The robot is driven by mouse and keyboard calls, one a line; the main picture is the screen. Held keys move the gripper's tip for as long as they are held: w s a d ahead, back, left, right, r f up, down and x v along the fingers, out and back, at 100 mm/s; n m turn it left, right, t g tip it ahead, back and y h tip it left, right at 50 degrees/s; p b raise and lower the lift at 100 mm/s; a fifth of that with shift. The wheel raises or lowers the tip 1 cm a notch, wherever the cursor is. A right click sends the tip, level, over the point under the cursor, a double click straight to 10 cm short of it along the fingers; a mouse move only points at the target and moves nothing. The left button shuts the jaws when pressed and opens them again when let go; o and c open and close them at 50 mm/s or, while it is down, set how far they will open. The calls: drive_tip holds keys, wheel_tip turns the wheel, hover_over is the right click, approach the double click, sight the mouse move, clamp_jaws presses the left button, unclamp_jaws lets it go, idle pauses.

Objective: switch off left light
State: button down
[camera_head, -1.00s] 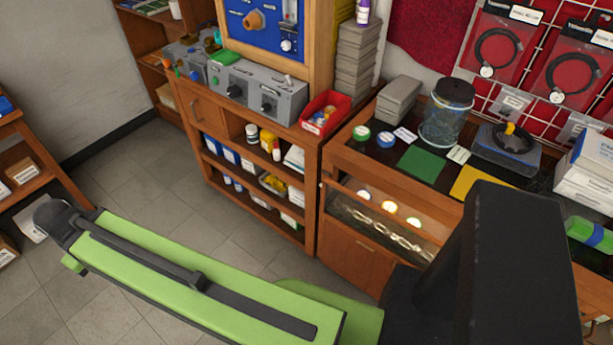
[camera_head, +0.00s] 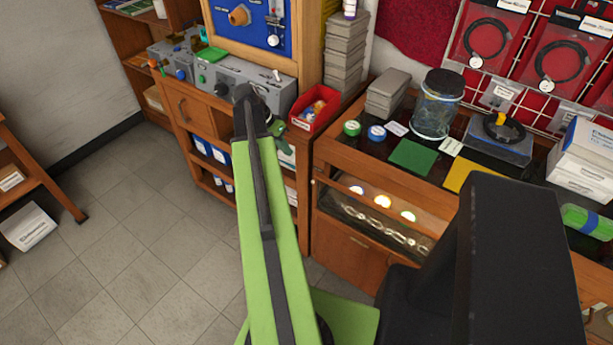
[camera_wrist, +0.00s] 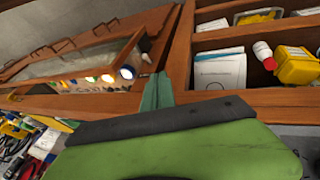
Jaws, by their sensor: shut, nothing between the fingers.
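Three round lights glow in a row inside the glazed front of the wooden counter. In the head view the left light (camera_head: 357,190) is nearest the open shelves, with the middle light (camera_head: 382,201) and right light (camera_head: 407,216) beside it. All three also show in the wrist view, where the one nearest the shelves (camera_wrist: 127,71) looks white. My gripper (camera_wrist: 157,91) is shut and empty, its green fingertips in front of the wood between the lights and shelves, apart from the lights in the picture. In the head view my arm's end hides part of the shelves.
A red bin (camera_head: 314,108) stands on the shelf unit's top beside grey instrument boxes (camera_head: 228,80). A glass jar (camera_head: 437,104) and a green mat (camera_head: 411,157) are on the counter. The floor (camera_head: 150,225) at left is clear.

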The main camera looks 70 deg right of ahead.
drive_tip(key=shift+s+d, duration=0.1)
drive_tip(key=shift+s, duration=0.1)
drive_tip(key=b+x, duration=0.3)
drive_tip(key=x, duration=0.1)
drive_tip(key=s+a+b+x, duration=0.1)
drive_tip(key=b+x, duration=0.3)
drive_tip(key=s+b+x, duration=0.1)
drive_tip(key=b+x, duration=0.3)
drive_tip(key=x, duration=0.1)
drive_tip(key=shift+a+r, duration=0.25)
drive_tip(key=shift+a, duration=0.05)
drive_tip(key=shift+s, duration=0.1)
